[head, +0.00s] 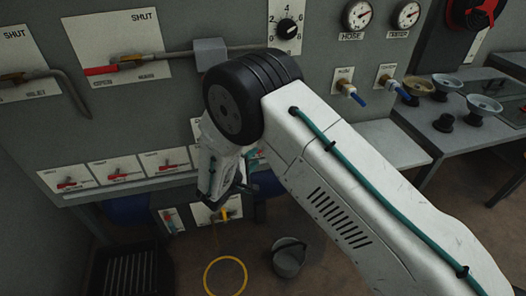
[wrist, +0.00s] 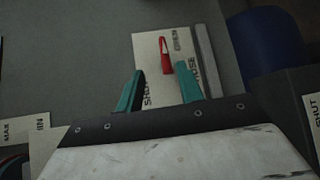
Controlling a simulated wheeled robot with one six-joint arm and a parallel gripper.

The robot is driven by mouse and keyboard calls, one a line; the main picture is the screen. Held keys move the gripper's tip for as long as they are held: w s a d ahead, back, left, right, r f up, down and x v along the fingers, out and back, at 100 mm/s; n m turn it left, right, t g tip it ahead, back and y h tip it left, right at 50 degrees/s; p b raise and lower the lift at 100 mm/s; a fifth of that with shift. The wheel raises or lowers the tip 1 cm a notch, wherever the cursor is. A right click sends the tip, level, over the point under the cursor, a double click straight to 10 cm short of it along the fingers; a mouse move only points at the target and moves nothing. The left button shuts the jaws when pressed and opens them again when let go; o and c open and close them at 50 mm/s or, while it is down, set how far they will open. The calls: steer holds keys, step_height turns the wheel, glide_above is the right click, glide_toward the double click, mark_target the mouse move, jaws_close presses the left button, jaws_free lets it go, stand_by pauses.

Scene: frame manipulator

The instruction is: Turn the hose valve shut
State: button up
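The hose valve shows in the wrist view as a red lever (wrist: 165,53) on a pale plate (wrist: 150,42) marked SHUT, OPEN and HOSE. The lever's long side lies roughly along the line of my fingers, at the OPEN end of the plate. My gripper (wrist: 161,84) has two teal fingers spread apart, with nothing between them. The tips are near the plate, and the lever lies ahead of them, closer to the right finger. Whether they touch the plate is unclear. In the head view my arm hides much of the gripper and the area around it.
Several plates with red levers line the panel's lower edge, one of them at the left (head: 66,182). A yellow-handled valve (head: 225,214) sits lower down. A bucket (head: 289,258) and a yellow ring (head: 225,262) are on the floor. A blue object (wrist: 262,38) is near the plate.

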steer(key=x, duration=0.5)
steer(key=f+x, duration=0.1)
steer(key=x, duration=0.1)
steer(key=shift+w+a, duration=0.2)
steer(key=shift+w, duration=0.15)
jaws_close()
